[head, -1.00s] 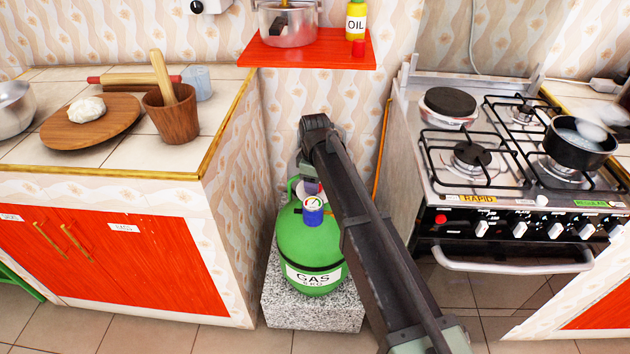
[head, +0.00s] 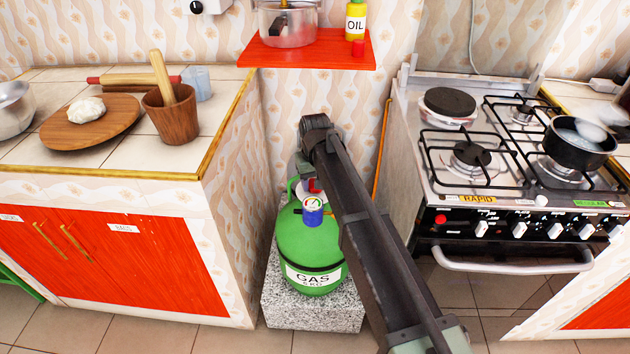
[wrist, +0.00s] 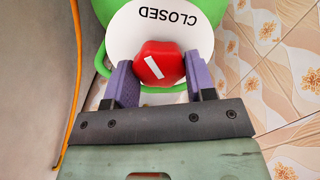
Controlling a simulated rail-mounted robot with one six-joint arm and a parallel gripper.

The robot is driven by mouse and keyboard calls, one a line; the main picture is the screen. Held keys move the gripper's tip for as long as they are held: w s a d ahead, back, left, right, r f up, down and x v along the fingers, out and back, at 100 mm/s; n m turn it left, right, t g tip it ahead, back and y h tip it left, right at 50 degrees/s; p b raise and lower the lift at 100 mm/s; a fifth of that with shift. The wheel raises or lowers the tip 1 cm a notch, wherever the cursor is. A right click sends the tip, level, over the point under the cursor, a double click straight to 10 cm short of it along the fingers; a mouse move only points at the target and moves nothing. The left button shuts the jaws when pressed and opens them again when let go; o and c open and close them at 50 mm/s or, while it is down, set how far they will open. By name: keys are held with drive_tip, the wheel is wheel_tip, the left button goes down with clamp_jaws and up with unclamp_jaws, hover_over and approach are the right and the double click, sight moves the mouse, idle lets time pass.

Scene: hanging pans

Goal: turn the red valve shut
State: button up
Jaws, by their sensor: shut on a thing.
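The red valve (wrist: 168,56) is a faceted knob with a white stripe across its top, and it also shows small in the head view (head: 314,186). It sits over a white disc (wrist: 128,20) lettered CLOSED, on top of the green gas cylinder (head: 298,243). In the wrist view the stripe lies diagonally. My gripper (wrist: 160,74) has its purple fingers on both sides of the valve and is shut on it. In the head view my arm hides part of the cylinder's top and right side.
The cylinder rests on a stone block (head: 312,318) between the red-doored counter (head: 130,265) and the stove (head: 520,190). An orange hose (head: 381,150) runs beside the stove. A red shelf (head: 306,54) hangs above.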

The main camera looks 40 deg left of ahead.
drive_tip(key=m, duration=0.7)
idle(0.6)
drive_tip(key=o, duration=0.9)
wheel_tip(320, 180, up, 11)
drive_tip(key=p, duration=1)
drive_tip(key=shift+f+p, duration=0.1)
drive_tip(key=shift+p, duration=0.3)
